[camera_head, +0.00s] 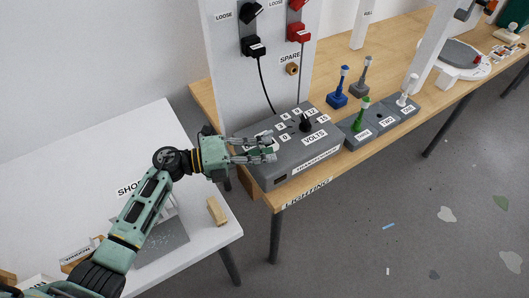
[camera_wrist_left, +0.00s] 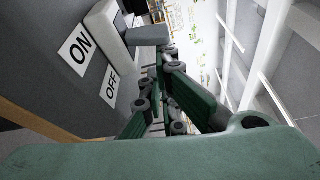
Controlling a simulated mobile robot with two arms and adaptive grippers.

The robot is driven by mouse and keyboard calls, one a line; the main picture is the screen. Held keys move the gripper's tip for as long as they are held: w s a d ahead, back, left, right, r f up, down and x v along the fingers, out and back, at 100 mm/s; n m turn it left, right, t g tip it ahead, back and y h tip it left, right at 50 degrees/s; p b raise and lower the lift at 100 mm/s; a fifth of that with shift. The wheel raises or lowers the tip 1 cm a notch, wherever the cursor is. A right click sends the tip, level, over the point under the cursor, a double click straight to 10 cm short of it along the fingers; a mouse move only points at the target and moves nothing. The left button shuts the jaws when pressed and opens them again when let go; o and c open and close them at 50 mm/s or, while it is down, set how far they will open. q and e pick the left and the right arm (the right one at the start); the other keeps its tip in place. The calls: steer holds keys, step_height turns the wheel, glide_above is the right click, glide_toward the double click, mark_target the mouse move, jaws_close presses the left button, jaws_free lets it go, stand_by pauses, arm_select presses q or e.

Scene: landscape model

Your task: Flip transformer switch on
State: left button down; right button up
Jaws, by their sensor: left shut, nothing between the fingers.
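The grey transformer (camera_head: 291,175) sits at the near left corner of the wooden table, with a black volts knob (camera_head: 305,124) on top. In the left wrist view, its switch (camera_wrist_left: 103,24) is a light grey mount with a grey lever (camera_wrist_left: 147,36) sticking out. An ON label (camera_wrist_left: 77,49) and an OFF label (camera_wrist_left: 110,86) are beside it. My left gripper (camera_head: 273,150) is shut and empty at the transformer's left end; its fingers (camera_wrist_left: 165,85) show close to the lever. I cannot tell whether they touch it. In the head view the switch is hidden. My right gripper is not in view.
A white table (camera_head: 110,150) with a small wooden block (camera_head: 217,211) is at left, with a gap between the tables.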

arm_select(q)
steer(key=n, duration=0.2)
steer(key=shift+w+a+r+n+h, duration=0.3)
steer(key=shift+w+r+h, duration=0.1)
steer(key=shift+w+a+r+b, duration=0.15)
steer(key=shift+w+r+b, duration=0.1)
steer(key=shift+b, duration=0.2)
steer(key=v, duration=1.2)
steer(key=shift+f, duration=0.1)
